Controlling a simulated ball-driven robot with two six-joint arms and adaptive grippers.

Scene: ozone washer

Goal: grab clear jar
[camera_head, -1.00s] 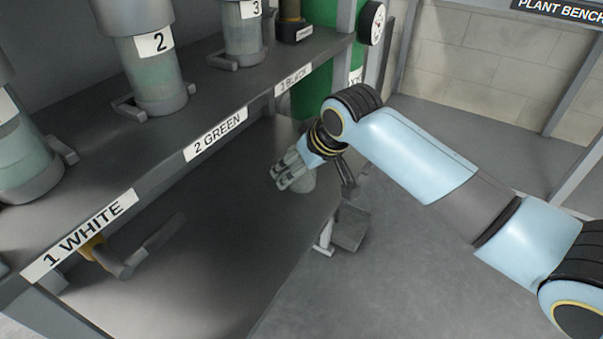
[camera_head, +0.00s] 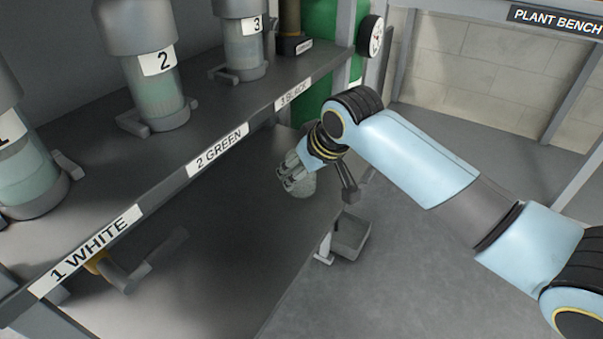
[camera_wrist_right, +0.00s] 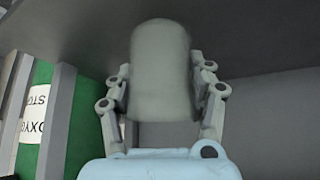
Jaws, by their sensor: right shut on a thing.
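The clear jar (camera_head: 301,186) is a greyish, see-through round vessel at the right end of the dark lower bench. My right gripper (camera_head: 290,172) is shut on it, with its fingers around the jar's side. In the right wrist view the jar (camera_wrist_right: 160,70) stands between the two fingers of my right gripper (camera_wrist_right: 162,100), one on each side. In the head view the gripper and wrist hide part of the jar. I cannot tell whether its base touches the bench. My left gripper is not in view.
The shelf edge (camera_head: 170,200) with labels 1 WHITE, 2 GREEN and 3 BLACK runs above the bench (camera_head: 215,245). Numbered cylinders (camera_head: 160,100) stand on it. A valve handle (camera_head: 140,268) juts out at the lower left. A grey box (camera_head: 350,238) sits beyond the bench edge. Green tank (camera_wrist_right: 35,120) at left.

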